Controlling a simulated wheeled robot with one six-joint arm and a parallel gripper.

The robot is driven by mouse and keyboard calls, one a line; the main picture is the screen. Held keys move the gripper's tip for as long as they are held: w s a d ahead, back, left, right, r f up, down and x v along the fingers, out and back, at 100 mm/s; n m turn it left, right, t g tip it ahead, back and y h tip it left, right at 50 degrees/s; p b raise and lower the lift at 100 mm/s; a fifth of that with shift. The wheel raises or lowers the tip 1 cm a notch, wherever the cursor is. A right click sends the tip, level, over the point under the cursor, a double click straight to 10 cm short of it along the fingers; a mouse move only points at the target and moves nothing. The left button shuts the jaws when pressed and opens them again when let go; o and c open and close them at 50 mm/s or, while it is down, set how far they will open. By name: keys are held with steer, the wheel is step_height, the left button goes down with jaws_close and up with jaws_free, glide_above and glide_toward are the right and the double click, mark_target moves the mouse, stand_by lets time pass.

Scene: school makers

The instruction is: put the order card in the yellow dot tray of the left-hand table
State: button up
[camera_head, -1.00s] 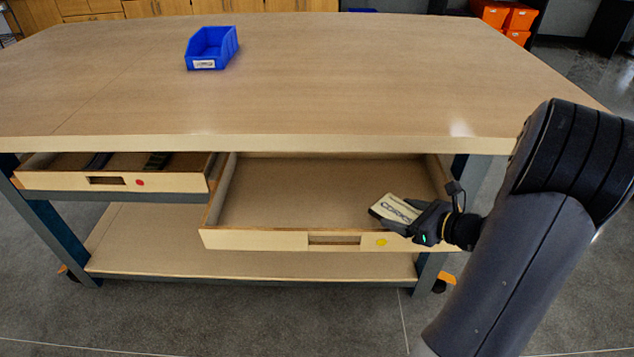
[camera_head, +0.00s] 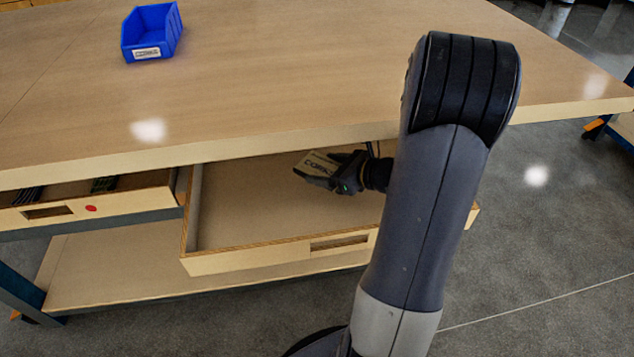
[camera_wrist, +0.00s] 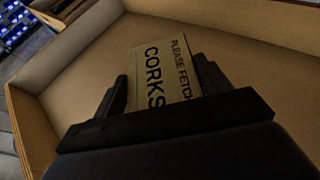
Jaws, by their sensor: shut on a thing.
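The order card (camera_head: 316,163), marked "PLEASE FETCH CORKS", is held in my gripper (camera_head: 335,175). In the wrist view the card (camera_wrist: 158,68) sits between the two dark fingers of my gripper (camera_wrist: 160,95), its print turned sideways. The pulled-out right tray (camera_head: 240,215) is below the card and looks empty. Its yellow dot is hidden behind my arm now; it showed on this tray's front in the earlier head view. The card is over the tray's inside; I cannot tell whether it touches the floor of the tray.
The red dot tray (camera_head: 130,195), partly open, holds dark items at the left. A blue bin (camera_head: 150,38) labelled "CORKS" stands on the tabletop (camera_head: 300,80). The table's front edge overhangs the trays. A lower shelf (camera_head: 120,270) lies beneath.

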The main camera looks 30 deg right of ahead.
mark_target(326, 191)
steer(key=shift+s+f, duration=0.1)
steer(key=shift+f, duration=0.55)
steer(key=shift+f+b, duration=1.9)
steer(key=shift+f, duration=0.1)
steer(key=shift+f, duration=0.1)
steer(key=shift+f, duration=0.15)
steer(key=o, duration=1.1)
steer(key=shift+c, duration=0.2)
